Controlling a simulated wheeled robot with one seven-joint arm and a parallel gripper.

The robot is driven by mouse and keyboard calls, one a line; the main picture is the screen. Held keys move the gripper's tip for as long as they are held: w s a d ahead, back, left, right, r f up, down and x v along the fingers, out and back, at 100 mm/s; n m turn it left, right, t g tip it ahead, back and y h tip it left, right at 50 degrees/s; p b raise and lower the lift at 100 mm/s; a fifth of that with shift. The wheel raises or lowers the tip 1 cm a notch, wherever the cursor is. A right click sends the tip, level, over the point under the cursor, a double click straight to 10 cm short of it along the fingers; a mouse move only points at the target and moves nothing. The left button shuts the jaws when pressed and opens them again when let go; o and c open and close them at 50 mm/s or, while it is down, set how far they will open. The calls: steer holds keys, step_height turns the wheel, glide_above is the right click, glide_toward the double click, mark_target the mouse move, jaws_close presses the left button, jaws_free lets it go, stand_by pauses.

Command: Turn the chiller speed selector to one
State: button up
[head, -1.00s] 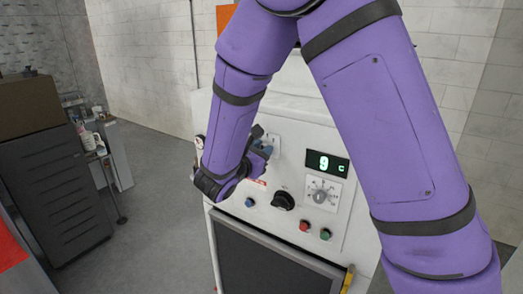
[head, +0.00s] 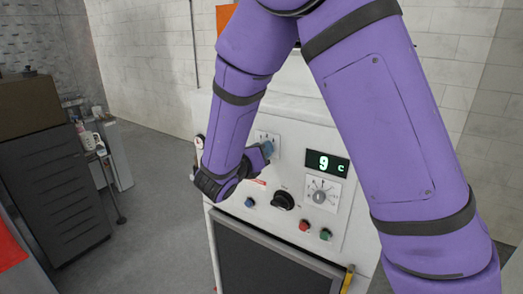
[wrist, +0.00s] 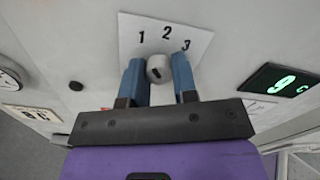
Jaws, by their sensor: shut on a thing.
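The speed selector is a round grey knob (wrist: 158,70) with a dark mark on its face, below a white plate (wrist: 165,36) printed 1, 2, 3 in the wrist view. The plate also shows in the head view (head: 266,136). My gripper (wrist: 160,74) has its two blue fingers on either side of the knob and is shut on it. In the head view my gripper (head: 267,150) is at the plate on the white chiller panel (head: 262,112). My fingers hide the knob there, and I cannot tell for sure which number the mark points to.
Right of the selector are a green-lit display (head: 327,164) reading 9 C and a grey dial (head: 319,197). Below are a black knob (head: 283,200), a blue button (head: 249,202), a red button (head: 304,226) and a green button (head: 326,234). A dark cabinet (head: 50,180) stands left.

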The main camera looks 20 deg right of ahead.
steer(key=shift+n, duration=0.6)
steer(key=o, duration=0.9)
steer(key=v, duration=1.1)
